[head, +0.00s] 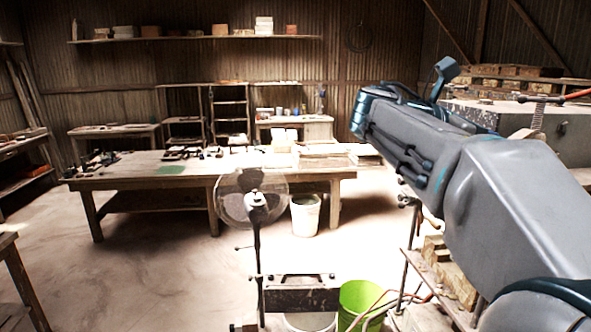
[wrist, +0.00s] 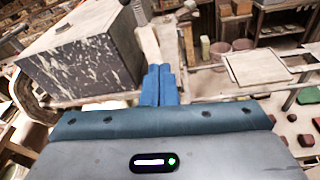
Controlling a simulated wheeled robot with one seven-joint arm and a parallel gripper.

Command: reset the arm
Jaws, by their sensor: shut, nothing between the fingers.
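My arm reaches in from the right side of the head view, raised, with its far end pointing up and left. My gripper (wrist: 159,84) shows in the wrist view as two blue fingers side by side. It is shut, with nothing between the fingers. In the head view the fingertips are not clearly visible. No object is held.
A long wooden workbench (head: 180,175) with small tools stands across the room. A pedestal fan (head: 254,197), a white bucket (head: 305,214) and a green bucket (head: 360,300) stand nearer. A large speckled dark box (wrist: 85,50) lies beyond my fingers. Open floor shows left.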

